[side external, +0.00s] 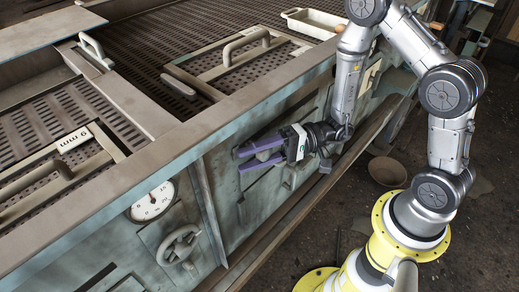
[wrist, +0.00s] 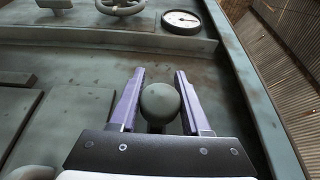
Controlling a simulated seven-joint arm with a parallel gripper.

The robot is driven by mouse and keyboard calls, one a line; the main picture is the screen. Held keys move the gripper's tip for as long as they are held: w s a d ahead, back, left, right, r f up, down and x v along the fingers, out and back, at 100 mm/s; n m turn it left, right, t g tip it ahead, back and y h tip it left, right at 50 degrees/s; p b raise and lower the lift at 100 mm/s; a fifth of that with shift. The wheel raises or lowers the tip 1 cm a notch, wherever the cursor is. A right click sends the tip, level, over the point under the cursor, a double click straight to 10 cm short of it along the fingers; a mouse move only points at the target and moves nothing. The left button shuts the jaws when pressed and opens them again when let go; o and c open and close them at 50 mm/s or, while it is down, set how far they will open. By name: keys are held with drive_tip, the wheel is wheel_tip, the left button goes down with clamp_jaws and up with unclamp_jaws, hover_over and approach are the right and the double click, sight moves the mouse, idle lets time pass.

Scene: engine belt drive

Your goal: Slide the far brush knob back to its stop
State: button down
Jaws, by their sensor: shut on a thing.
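A round grey-green knob (wrist: 160,102) stands between the two purple fingers of my gripper (wrist: 158,90) in the wrist view. I take it to be the far brush knob; the pictures do not label it. My gripper is shut on it, one finger on each side. In the side view my gripper (side external: 241,160) reaches left along the machine's front face, fingers level with the grey knob (side external: 268,151), which is partly hidden by them.
A dial gauge (side external: 152,201) and handwheel (side external: 178,246) sit on the front panel at left. Another grey knob-like part (side external: 325,163) sits below my wrist. The machine's top edge (side external: 215,120) overhangs above my gripper. A bowl (side external: 387,171) lies on the floor.

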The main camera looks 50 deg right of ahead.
drive_tip(key=shift+a, duration=0.2)
drive_tip(key=shift+c, duration=2)
unclamp_jaws()
drive_tip(key=v, duration=1.3)
drive_tip(key=shift+d, duration=0.4)
drive_tip(key=shift+a, duration=0.1)
